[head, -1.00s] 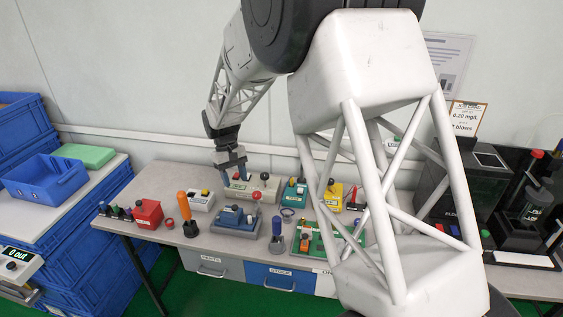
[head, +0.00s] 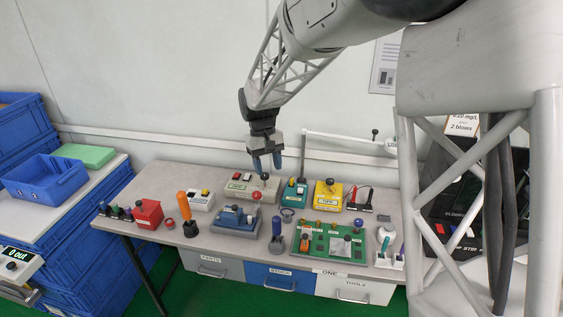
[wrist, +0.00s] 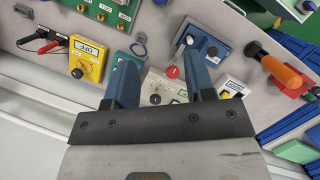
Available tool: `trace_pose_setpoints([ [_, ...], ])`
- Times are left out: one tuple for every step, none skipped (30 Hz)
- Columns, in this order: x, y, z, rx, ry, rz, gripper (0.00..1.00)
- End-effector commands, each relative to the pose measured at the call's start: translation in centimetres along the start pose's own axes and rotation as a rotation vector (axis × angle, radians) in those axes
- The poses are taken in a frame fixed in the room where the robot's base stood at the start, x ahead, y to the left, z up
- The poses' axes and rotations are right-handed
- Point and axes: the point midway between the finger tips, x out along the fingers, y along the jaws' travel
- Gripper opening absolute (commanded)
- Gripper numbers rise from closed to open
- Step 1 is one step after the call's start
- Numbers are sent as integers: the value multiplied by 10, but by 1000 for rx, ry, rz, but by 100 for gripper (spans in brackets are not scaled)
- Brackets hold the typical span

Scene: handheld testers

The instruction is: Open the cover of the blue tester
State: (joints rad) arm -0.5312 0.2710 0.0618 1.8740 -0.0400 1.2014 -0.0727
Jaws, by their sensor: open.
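The blue tester (head: 233,217) is a low blue box near the front of the bench, left of centre. In the wrist view the blue tester (wrist: 199,41) lies beyond the fingertips, with a round grey knob and a pale label on it. I cannot tell the state of its cover. My gripper (head: 266,163) points down with its blue fingers apart and empty, above the back of the bench and behind the blue tester. In the wrist view my gripper (wrist: 163,75) straddles the view of a beige box (wrist: 162,88) and touches nothing visible.
The beige box (head: 240,186) with a red button stands under my gripper. A teal box (head: 289,198) and a yellow box (head: 328,196) stand to its right. An orange-handled tool (head: 184,207) stands left of the blue tester, a blue-handled one (head: 277,229) right. A green board (head: 316,247) lies front right.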

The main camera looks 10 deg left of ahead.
Motion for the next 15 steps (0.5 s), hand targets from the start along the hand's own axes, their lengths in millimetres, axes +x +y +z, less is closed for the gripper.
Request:
trace_pose_setpoints([
  [-3, 4, 6, 8, 7, -2, 49],
  [-4, 6, 9, 11, 10, -2, 49],
  [-6, 9, 13, 16, 14, -3, 49],
  [-7, 11, 16, 20, 17, -4, 49],
  [-8, 13, 19, 23, 20, -4, 49],
  [-9, 15, 23, 28, 23, -5, 49],
  [-9, 17, 25, 31, 25, -6, 49],
  [-10, 18, 28, 34, 27, -7, 49],
  [-11, 20, 30, 38, 30, -7, 49],
  [-11, 22, 32, 40, 32, -8, 49],
  [-12, 22, 34, 42, 34, -8, 49],
  [-13, 24, 36, 45, 36, -9, 49],
  [-13, 24, 38, 46, 37, -9, 49],
  [-14, 25, 39, 48, 38, -9, 49],
  [-14, 26, 40, 49, 39, -9, 49],
])
